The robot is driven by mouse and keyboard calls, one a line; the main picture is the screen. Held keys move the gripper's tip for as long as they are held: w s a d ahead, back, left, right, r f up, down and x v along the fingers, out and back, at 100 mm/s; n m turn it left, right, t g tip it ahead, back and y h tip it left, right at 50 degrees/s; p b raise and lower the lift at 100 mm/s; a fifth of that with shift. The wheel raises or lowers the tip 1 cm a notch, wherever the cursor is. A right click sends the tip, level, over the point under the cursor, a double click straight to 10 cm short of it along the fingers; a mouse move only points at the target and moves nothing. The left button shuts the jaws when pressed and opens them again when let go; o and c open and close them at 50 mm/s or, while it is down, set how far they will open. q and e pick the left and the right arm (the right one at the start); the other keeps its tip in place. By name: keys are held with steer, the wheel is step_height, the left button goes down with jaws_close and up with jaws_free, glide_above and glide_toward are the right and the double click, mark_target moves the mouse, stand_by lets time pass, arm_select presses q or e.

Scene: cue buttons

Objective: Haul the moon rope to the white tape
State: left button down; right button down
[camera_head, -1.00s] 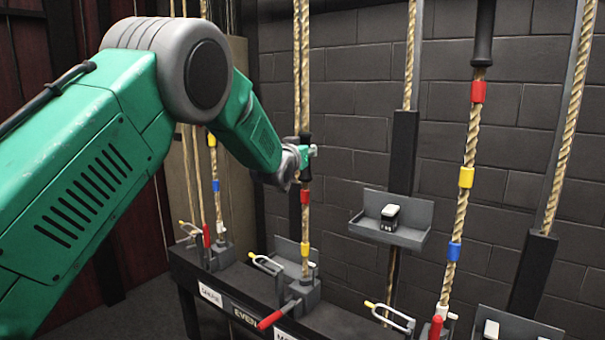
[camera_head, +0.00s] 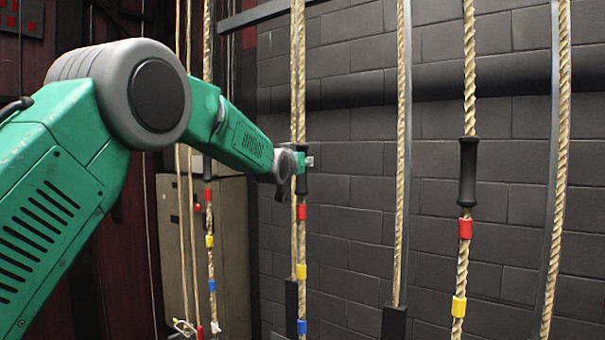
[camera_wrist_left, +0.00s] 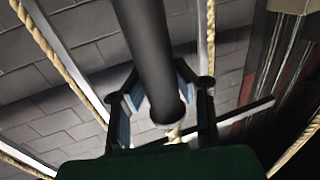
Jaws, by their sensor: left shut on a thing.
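My left gripper (camera_head: 302,161) is shut on the black sleeve (camera_head: 301,185) of a rope in the middle of the head view. Below the sleeve this rope (camera_head: 301,240) carries red tape (camera_head: 301,212), yellow tape (camera_head: 301,271) and blue tape (camera_head: 302,327). No white tape shows on it; its lower part is out of frame. No name label is visible now, so I cannot read which rope is the moon rope. In the left wrist view the sleeve (camera_wrist_left: 148,45) runs between the fingers. My right gripper is not in view.
A taped rope with a black sleeve (camera_head: 468,170) hangs at right; another taped rope (camera_head: 210,262) hangs at left, near a beige panel (camera_head: 236,250). Plain ropes (camera_head: 402,150) hang between and beyond. A dark block wall (camera_head: 350,230) stands behind.

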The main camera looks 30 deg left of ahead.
arm_select(q)
steer(key=shift+r, duration=0.45)
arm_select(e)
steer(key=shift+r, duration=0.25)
arm_select(q)
steer(key=shift+f, duration=0.1)
steer(key=c, duration=1.2)
jaws_free()
steer(key=shift+a, duration=0.1)
steer(key=shift+s, duration=0.15)
steer(key=s, duration=0.3)
steer(key=s+d, duration=0.1)
steer(key=s, duration=0.3)
steer(key=s+d, duration=0.1)
steer(key=s, duration=0.3)
steer(key=shift+s+d+f, duration=0.1)
steer(key=shift+s+f, duration=0.05)
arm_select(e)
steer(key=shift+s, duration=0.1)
